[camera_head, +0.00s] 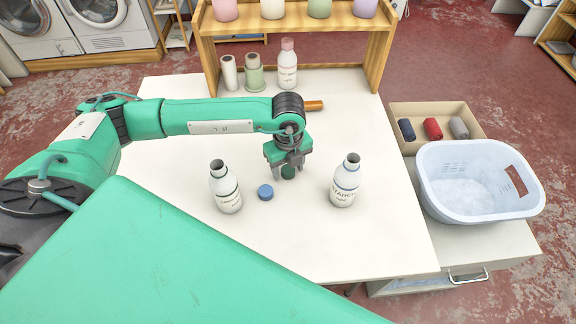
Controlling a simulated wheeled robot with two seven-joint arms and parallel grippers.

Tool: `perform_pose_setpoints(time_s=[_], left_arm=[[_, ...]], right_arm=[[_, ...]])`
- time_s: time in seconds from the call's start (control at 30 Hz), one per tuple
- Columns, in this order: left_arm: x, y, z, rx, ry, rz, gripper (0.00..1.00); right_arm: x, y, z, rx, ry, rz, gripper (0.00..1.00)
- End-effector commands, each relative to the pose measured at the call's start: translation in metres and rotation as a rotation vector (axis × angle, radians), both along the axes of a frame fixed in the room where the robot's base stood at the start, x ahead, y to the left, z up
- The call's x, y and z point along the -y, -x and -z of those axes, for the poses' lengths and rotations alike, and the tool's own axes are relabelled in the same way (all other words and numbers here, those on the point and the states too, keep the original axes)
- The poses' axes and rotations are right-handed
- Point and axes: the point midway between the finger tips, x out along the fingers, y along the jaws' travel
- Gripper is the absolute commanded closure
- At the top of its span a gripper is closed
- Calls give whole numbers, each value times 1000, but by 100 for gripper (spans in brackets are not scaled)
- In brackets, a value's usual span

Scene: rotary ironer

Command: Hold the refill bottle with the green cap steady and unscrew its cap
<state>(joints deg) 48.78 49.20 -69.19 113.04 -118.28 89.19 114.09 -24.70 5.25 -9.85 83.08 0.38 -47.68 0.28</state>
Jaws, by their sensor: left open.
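My left gripper (287,164) points straight down over the middle of the white table and is open. A dark green cap (288,173) shows between and just below its fingertips, apart from any bottle. The fingers hide part of it, and I cannot tell whether they touch it. One white bottle (228,195) stands upright to the left, its neck bare and dark at the top. Another white bottle (344,187), with a blue band, stands upright to the right, its neck also bare. I cannot tell which bottle the green cap fits. My right gripper is out of view.
A blue cap (265,192) lies beside the left bottle. A pink-capped bottle (287,68) and spools (254,77) stand at the back under a wooden shelf (300,22). A pale blue basket (481,205) and a box of yarn rolls (392,118) are at the right. The table front is clear.

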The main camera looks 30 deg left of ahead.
Motion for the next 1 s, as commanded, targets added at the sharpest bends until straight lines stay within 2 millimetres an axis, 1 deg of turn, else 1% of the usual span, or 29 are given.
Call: perform_pose_setpoints(time_s=[0.1,0.17,0.3,0.4,0.5,0.6,0.7,0.9,1.0], left_arm=[[0,-1,-18,4,1,0,46],[0,-1,-31,5,2,2,46],[0,-1,-63,5,1,1,46],[0,-1,-84,5,1,1,46],[0,-1,-101,5,1,1,46],[0,-1,-112,2,0,1,46],[0,-1,-119,2,1,0,46],[0,0,-122,0,0,0,46],[0,0,-121,0,0,0,46]], right_arm=[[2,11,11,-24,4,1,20],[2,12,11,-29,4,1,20],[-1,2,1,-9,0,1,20],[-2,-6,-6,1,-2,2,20],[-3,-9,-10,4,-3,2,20],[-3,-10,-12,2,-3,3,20],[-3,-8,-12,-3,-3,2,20],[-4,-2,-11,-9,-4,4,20],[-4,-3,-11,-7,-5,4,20]])
